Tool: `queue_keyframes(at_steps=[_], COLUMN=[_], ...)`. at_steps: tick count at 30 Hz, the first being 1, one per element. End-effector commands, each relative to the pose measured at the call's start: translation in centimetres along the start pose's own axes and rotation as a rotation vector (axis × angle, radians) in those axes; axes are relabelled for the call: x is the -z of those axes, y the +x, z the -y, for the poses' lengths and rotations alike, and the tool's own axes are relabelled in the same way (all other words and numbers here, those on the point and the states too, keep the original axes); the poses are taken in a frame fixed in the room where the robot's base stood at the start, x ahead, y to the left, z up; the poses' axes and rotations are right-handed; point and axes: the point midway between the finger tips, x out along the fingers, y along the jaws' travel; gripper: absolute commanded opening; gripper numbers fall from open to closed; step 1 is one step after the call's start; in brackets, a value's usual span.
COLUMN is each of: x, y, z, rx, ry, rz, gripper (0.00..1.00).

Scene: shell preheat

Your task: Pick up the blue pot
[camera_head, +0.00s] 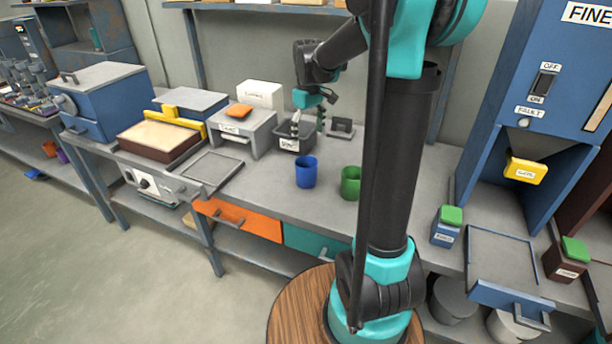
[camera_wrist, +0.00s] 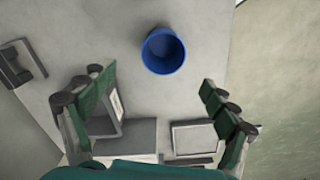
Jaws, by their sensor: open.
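The blue pot (camera_head: 306,171) stands upright on the grey workbench (camera_head: 255,205), left of the green pot (camera_head: 350,183) in the head view. The wrist view shows the blue pot (camera_wrist: 163,51) from above, with its round open top, ahead of and between the spread fingers. My gripper (camera_wrist: 158,92) is open and empty, apart from the pot. In the head view my gripper (camera_head: 308,118) is above the back of the bench, by the dark bin, behind the blue pot.
A dark labelled bin (camera_head: 291,143) and a grey box (camera_head: 243,132) stand behind the blue pot. A flat grey tray (camera_head: 210,169) lies to its left. The bench in front of the pot is clear. A tall blue machine (camera_head: 540,100) stands at the right.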

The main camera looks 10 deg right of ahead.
Motion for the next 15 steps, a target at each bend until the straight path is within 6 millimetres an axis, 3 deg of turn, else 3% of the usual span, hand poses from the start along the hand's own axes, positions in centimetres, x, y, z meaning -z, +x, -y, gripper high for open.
queue_keyframes(at_steps=[9,15], x=[0.0,0.0], y=[6.3,9.5], z=[0.0,0.1], rx=[-0.001,-0.001], ry=[0.002,0.003], rz=[-0.001,-0.001], gripper=[0.87,0.87])
